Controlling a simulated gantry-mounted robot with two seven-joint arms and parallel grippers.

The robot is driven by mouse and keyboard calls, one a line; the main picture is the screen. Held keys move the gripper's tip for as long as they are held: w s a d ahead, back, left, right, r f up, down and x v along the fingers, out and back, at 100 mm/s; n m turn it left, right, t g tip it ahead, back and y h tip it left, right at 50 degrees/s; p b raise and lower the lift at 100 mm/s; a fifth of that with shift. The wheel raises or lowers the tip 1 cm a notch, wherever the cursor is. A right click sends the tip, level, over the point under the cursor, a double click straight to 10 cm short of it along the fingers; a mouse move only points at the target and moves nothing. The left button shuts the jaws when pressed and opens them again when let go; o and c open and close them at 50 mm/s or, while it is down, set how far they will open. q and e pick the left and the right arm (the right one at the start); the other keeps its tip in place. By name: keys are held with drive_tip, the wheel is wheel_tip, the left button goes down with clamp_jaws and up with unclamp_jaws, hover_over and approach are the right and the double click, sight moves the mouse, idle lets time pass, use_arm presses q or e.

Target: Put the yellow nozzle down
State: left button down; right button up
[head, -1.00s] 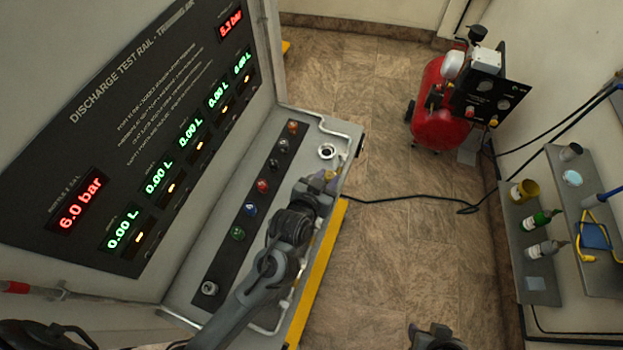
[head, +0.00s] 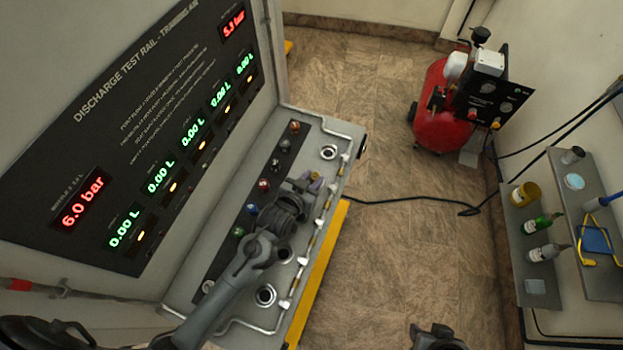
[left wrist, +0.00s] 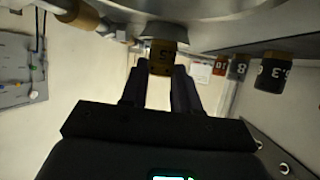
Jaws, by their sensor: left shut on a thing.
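My left gripper (head: 310,186) is above the console's sloped ledge, beside the dark strip with the row of coloured nozzles. It is shut on the yellow nozzle (left wrist: 163,57). In the left wrist view the nozzle sits between the fingertips, dark yellow with a dark marking, and a pale wider part lies beyond it. In the head view only a small yellow bit (head: 316,176) shows at the fingertips. I cannot tell whether the nozzle touches the ledge. My right gripper (head: 437,338) is partly visible at the bottom edge; its jaws are unclear.
The dark strip holds a brown nozzle (head: 295,127), a red nozzle (head: 263,184) and a green nozzle (head: 238,231), among others. Metal sockets (head: 265,295) and a rail with fittings line the ledge's outer side. A red compressor (head: 440,117) and bottle shelves stand right, beyond open floor.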

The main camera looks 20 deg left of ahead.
use_arm(q)
drive_tip(key=c, duration=0.8)
unclamp_jaws()
drive_tip(key=shift+f, duration=0.1)
drive_tip(key=v, duration=1.2)
drive_tip(key=s+g, duration=0.1)
drive_tip(key=s, duration=0.1)
drive_tip(key=s+a+f+g, duration=0.1)
drive_tip(key=s+g, duration=0.1)
drive_tip(key=s, duration=0.1)
drive_tip(key=s+f+g, duration=0.1)
drive_tip(key=s+g, duration=0.1)
drive_tip(key=shift+s+a+f+m, duration=0.2)
drive_tip(key=shift+s+f+m, duration=0.05)
drive_tip(key=shift+s+m, duration=0.05)
drive_tip(key=s+g, duration=0.1)
drive_tip(key=s, duration=0.1)
drive_tip(key=s+a+g, duration=0.1)
drive_tip(key=s, duration=0.1)
drive_tip(key=s+a+g+y, duration=0.1)
drive_tip(key=s+g, duration=0.1)
drive_tip(key=s, duration=0.1)
drive_tip(key=shift+a+f, duration=0.1)
